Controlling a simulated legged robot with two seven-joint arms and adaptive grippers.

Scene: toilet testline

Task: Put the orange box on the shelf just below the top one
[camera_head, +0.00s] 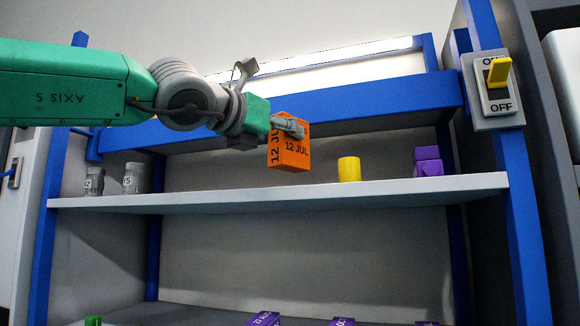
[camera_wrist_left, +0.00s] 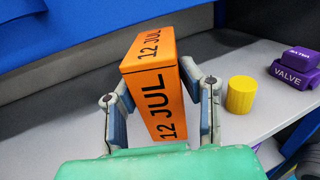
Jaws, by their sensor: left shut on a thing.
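The orange box (camera_head: 289,154), marked "12 JUL", is held in my left gripper (camera_head: 288,126) in the head view. In the left wrist view the box (camera_wrist_left: 151,66) stands between the two fingers of my left gripper (camera_wrist_left: 158,105), which are shut on its sides. In the head view the box appears above the grey shelf (camera_head: 250,197); I cannot tell how far in front of the shelf it is. A blue beam (camera_head: 390,99) runs above this shelf. My right gripper is not in view.
A yellow cylinder (camera_head: 349,169) and purple valve boxes (camera_head: 427,160) stand on the shelf's right part. Two grey cylinders (camera_head: 132,178) stand at its left. Between them the shelf looks clear. Purple items (camera_head: 264,319) lie on the lower shelf. A switch (camera_head: 494,88) is on the right post.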

